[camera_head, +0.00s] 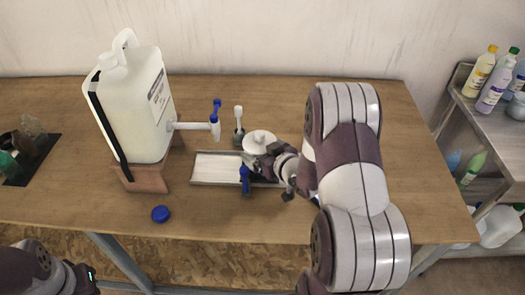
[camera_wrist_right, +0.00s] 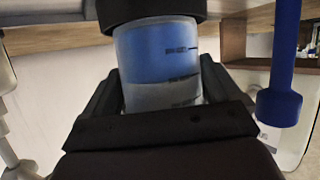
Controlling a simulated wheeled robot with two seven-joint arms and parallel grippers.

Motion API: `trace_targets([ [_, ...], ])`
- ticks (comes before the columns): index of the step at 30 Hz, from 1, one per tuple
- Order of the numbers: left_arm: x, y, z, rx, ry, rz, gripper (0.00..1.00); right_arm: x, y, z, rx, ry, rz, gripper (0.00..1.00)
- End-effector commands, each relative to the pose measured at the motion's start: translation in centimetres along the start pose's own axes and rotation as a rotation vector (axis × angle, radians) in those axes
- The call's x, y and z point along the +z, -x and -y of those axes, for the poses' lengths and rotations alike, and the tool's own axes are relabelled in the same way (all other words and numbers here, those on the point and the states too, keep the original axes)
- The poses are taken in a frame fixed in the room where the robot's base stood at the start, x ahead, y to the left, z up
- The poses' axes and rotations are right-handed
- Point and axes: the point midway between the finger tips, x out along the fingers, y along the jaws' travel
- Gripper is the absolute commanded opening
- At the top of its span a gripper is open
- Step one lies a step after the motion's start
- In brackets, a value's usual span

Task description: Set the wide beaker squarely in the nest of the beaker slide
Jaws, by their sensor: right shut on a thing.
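In the right wrist view the wide beaker (camera_wrist_right: 158,65) is a clear cylinder with dark printed marks, blue in its upper part and paler below. My right gripper (camera_head: 263,165) is shut on it, with dark fingers on both sides. In the head view the gripper is over the right part of the beaker slide (camera_head: 214,168), a pale metal tray.
A white drum (camera_head: 133,110) with a blue-topped tap (camera_head: 214,122) stands on a wooden block left of the slide. A blue-handled clamp (camera_head: 245,178) is at the slide's front edge. A blue cap (camera_head: 160,214) lies in front.

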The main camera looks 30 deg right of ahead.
Motion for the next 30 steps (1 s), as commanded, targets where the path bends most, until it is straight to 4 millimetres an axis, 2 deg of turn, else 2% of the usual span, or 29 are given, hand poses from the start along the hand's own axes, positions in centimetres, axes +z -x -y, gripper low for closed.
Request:
trace_targets([
  [12, 0.2, -1.3, 0.0, 0.0, 0.0, 0.0, 0.0, 1.4, -0.6, 0.0, 0.001, 0.001, -0.002, 0.09],
  [24, 0.1, -1.3, 0.0, 0.0, 0.0, 0.0, 0.0, 1.4, -0.6, 0.0, 0.0, 0.001, -0.002, 0.09],
  [25, 0.1, -1.3, 0.0, 0.0, 0.0, 0.0, 0.0, 1.4, -0.6, 0.0, 0.0, 0.001, -0.002, 0.95],
  [26, 0.1, -1.3, 0.0, 0.0, 0.0, 0.0, 0.0, 1.4, -0.6, 0.0, 0.0, 0.001, -0.002, 1.0],
  [30, 0.1, -1.3, 0.0, 0.0, 0.0, 0.0, 0.0, 1.4, -0.6, 0.1, 0.0, 0.0, -0.001, 1.0],
])
